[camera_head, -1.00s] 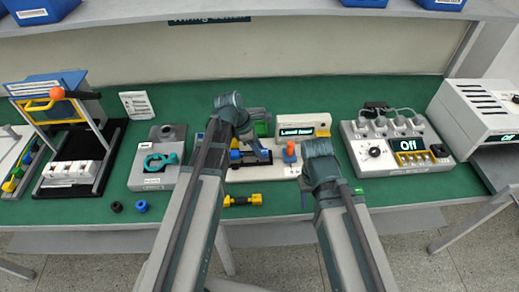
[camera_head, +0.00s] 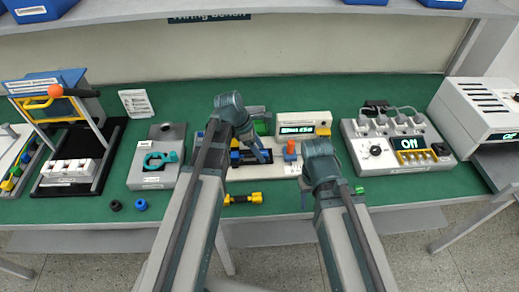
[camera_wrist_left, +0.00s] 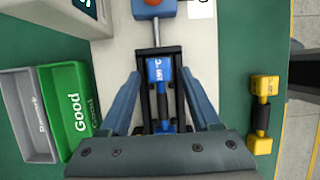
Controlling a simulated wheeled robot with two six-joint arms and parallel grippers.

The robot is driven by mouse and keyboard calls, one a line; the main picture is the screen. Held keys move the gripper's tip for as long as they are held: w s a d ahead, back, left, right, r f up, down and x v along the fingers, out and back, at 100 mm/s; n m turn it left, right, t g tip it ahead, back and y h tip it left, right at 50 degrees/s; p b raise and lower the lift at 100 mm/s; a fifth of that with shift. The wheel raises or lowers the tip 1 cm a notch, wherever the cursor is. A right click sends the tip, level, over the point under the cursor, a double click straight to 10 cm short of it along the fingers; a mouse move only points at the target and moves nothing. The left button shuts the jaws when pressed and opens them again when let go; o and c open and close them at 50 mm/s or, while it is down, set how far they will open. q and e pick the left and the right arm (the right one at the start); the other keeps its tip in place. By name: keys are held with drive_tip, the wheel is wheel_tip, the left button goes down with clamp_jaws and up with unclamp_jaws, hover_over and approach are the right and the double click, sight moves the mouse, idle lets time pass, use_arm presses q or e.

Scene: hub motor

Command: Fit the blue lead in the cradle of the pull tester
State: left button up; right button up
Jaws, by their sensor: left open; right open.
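The pull tester (camera_head: 274,171) stands mid-bench with a lit display (camera_head: 296,130). In the left wrist view, the blue lead (camera_wrist_left: 158,70) lies lengthwise in the tester's black cradle (camera_wrist_left: 176,60), below a metal rod and an orange-and-blue part. Its other blue end (camera_wrist_left: 165,127) shows near the gripper palm. Whether it is fully seated I cannot tell. My left gripper (camera_wrist_left: 160,95) is open, with one finger on each side of the lead and cradle; it also shows over the tester in the head view (camera_head: 258,150).
A yellow lead (camera_head: 243,198) lies in front of the tester. Green Good (camera_wrist_left: 68,105) and grey (camera_wrist_left: 25,115) bins sit beside it. A teal-clamp fixture (camera_head: 158,165) stands left, a power unit (camera_head: 398,145) right. Two small rings lie at the front left.

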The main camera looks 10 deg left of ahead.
use_arm(q)
drive_tip(key=p+v, duration=1.2)
drive_tip(key=v, duration=0.1)
drive_tip(key=shift+a+r, duration=0.15)
drive_tip(key=shift+r, duration=0.15)
drive_tip(key=shift+s, duration=0.1)
drive_tip(key=s+d+m+y, duration=0.2)
drive_tip(key=s+d+m, duration=0.4)
drive_tip(key=m, duration=0.6)
drive_tip(key=s+d+f+m+g+y, duration=0.1)
drive_tip(key=s+d+m+y, duration=0.2)
drive_tip(key=m, duration=1)
drive_tip(key=shift+s+d+f, duration=0.3)
drive_tip(key=shift+s+d, duration=1.3)
drive_tip(key=shift+s, duration=0.8)
